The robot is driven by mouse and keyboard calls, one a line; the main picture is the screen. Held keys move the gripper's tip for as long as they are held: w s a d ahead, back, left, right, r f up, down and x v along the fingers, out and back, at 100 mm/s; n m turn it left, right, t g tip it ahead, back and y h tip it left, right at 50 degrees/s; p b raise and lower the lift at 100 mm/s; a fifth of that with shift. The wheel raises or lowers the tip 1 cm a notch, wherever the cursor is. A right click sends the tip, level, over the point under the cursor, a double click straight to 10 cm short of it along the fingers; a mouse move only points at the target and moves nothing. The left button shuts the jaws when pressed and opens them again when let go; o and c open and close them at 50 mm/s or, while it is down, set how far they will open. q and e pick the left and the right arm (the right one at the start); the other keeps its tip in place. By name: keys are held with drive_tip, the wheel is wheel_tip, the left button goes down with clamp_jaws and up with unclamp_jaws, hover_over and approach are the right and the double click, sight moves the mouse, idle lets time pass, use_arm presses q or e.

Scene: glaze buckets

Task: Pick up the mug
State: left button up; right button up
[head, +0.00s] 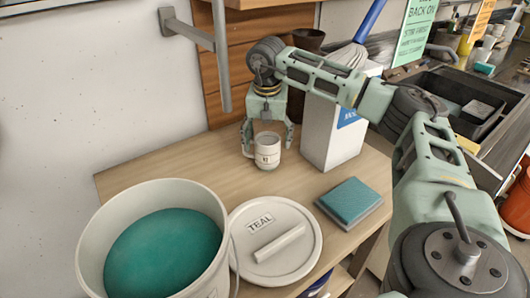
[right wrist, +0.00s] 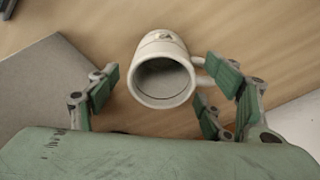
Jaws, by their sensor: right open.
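The cream mug (head: 267,151) stands upright on the wooden table, with a small dark mark on its front. In the right wrist view the mug (right wrist: 162,75) is seen from above at an angle, empty inside, its handle pointing right. My right gripper (head: 268,135) is above and just behind the mug in the head view. In the right wrist view my right gripper (right wrist: 160,88) is open, with green-padded fingers on both sides of the mug. The right fingers are close to the handle; I cannot tell whether they touch it. My left gripper is not in view.
A white bucket of teal glaze (head: 215,268) and its lid labelled TEAL (head: 306,258) are at the front. A teal tile block (head: 349,201) lies to the right. A tall white box (head: 330,140) stands close right of the mug. Bare table (head: 165,165) lies to the left.

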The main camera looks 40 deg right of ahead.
drive_tip(key=shift+f, duration=0.3)
drive_tip(key=shift+c, duration=0.5)
clamp_jaws()
drive_tip(key=shift+r, duration=0.1)
